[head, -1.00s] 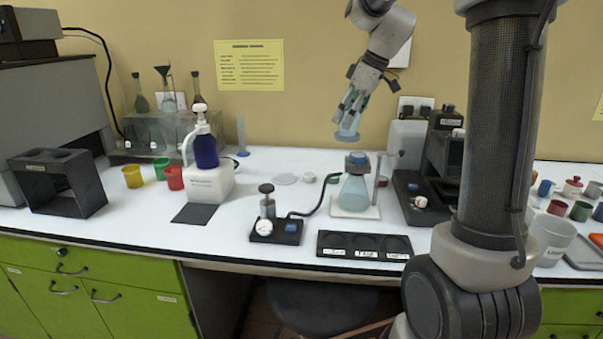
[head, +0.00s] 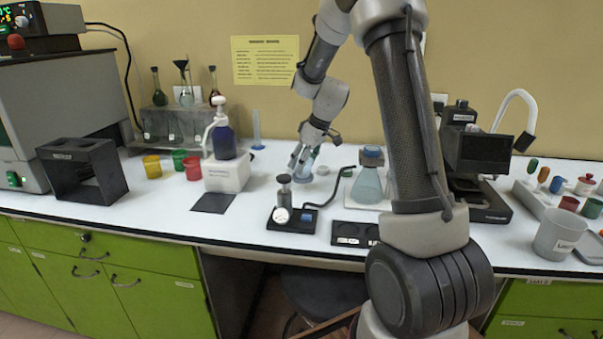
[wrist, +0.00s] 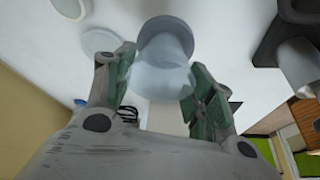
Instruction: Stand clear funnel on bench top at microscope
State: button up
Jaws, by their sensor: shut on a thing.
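The clear bluish funnel (wrist: 163,68) is between the fingers of my gripper (wrist: 160,95) in the wrist view, with its round end pointing away from my palm. In the head view my gripper (head: 303,157) is low over the back middle of the white bench top (head: 150,208), shut on the funnel (head: 308,159). The funnel is close to the surface; I cannot tell whether it touches. A dark instrument, seemingly the microscope (head: 478,152), stands to the right, partly hidden behind my arm.
A flask of bluish liquid (head: 367,182) stands right of my gripper. A small black device with a gauge (head: 292,219) is in front. A blue pump bottle (head: 222,140) on a white block is to the left. A grey beaker (head: 557,234) and small coloured containers are at the right.

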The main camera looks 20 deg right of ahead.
jog(key=shift+f, duration=1.75)
jog(key=shift+f, duration=0.1)
jog(key=o, duration=1)
